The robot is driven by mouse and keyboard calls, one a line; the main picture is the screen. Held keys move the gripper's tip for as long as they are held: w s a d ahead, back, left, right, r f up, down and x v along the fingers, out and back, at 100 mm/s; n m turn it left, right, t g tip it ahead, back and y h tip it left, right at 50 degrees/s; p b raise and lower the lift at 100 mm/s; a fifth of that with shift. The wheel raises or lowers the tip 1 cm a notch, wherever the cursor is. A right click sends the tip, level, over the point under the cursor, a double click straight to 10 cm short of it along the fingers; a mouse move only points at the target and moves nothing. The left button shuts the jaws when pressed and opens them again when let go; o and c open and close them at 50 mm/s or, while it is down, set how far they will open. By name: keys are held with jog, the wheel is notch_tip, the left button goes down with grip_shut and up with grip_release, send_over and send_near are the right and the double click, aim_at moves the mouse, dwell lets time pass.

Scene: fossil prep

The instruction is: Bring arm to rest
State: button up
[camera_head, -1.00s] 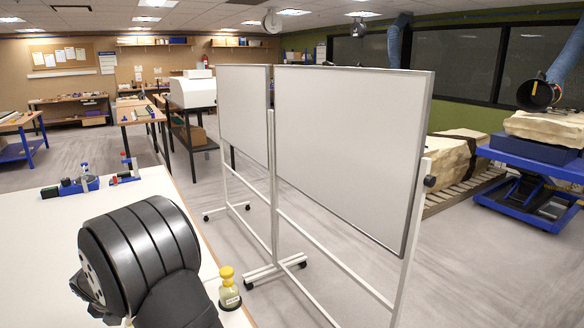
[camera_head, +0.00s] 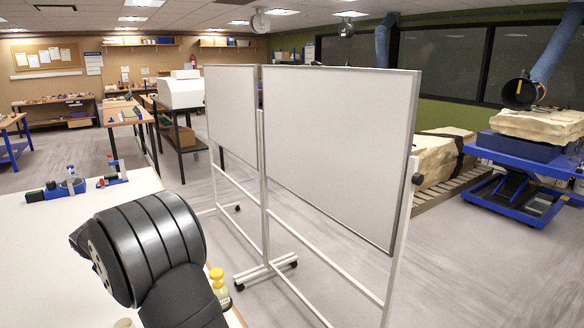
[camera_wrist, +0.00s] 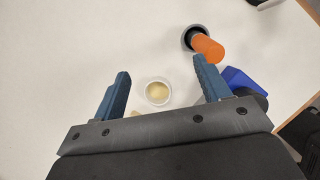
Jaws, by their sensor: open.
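My gripper (camera_wrist: 162,68) is open in the wrist view, its two blue fingers spread apart with nothing between the tips but the white tabletop (camera_wrist: 60,60) beyond. A small white cup with beige contents (camera_wrist: 158,91) shows between the fingers, lower in that view; I cannot tell how far below it is. In the head view my dark, rounded arm link is over the near table, and the gripper itself is out of that picture.
An orange-topped container (camera_wrist: 208,47) and a blue object (camera_wrist: 240,80) are near the right finger. A yellow-capped bottle (camera_head: 217,281) stands beside my arm, partly hidden. Blue-based tools (camera_head: 68,186) lie at the table's far side. White boards (camera_head: 335,150) stand beyond the table.

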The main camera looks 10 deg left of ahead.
jog(key=w+d+m+g+h, duration=0.1)
jog(key=w+d+m+h, duration=0.1)
jog(key=w+d+m, duration=0.4)
jog(key=w+d+m+h, duration=0.1)
jog(key=w+d+m, duration=0.15)
jog(key=w, duration=0.45)
jog(key=w+d+f+m+g+h, duration=0.1)
jog(key=w+d+f+m+g, duration=0.1)
jog(key=w+d+m, duration=0.4)
jog(key=w+d+f+m+g+h, duration=0.1)
jog(key=d+f+m, duration=0.25)
jog(key=d, duration=0.45)
jog(key=s+d+f+m+g, duration=0.1)
jog(key=s+d+f, duration=0.2)
jog(key=s+d, duration=0.4)
jog(key=shift+s+d+f+m, duration=0.2)
jog(key=shift+s+d+m, duration=0.15)
jog(key=shift+d, duration=1.4)
jog(key=shift+o, duration=0.4)
